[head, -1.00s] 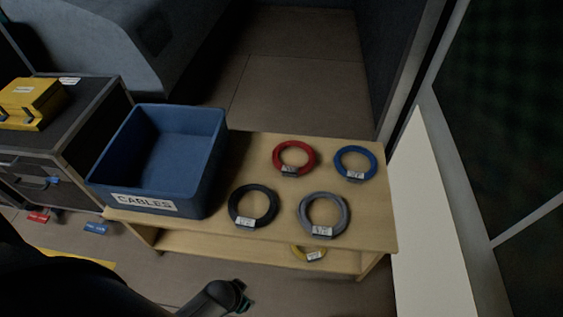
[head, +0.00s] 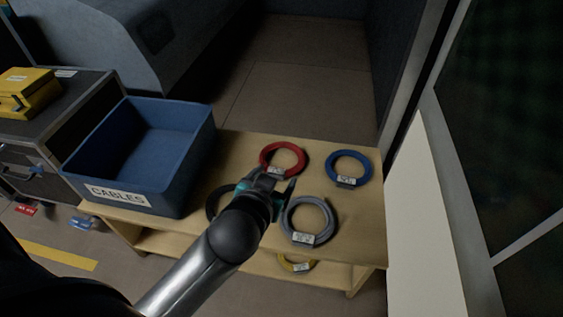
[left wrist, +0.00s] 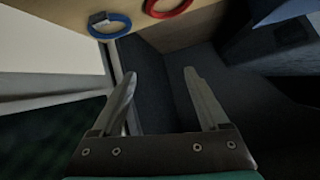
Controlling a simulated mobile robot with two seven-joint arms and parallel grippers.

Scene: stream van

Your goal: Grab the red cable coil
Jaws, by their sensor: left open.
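The red cable coil (head: 283,158) lies on the wooden table (head: 246,147), left of the blue coil and behind the grey one. My left gripper (head: 281,184) is in front of it in the head view and seems to be above the table. In the left wrist view the gripper (left wrist: 158,82) is open, with nothing between its fingers. The red coil (left wrist: 166,6) shows there only in part, cut by the top edge, beyond the fingertips. My right gripper is not in view.
A blue coil (head: 348,168), a grey coil (head: 311,220) and a black coil (head: 213,203), partly hidden by my arm, lie on the table. A yellow coil (head: 296,263) is on the lower shelf. A blue CABLES bin (head: 134,196) stands at the table's left.

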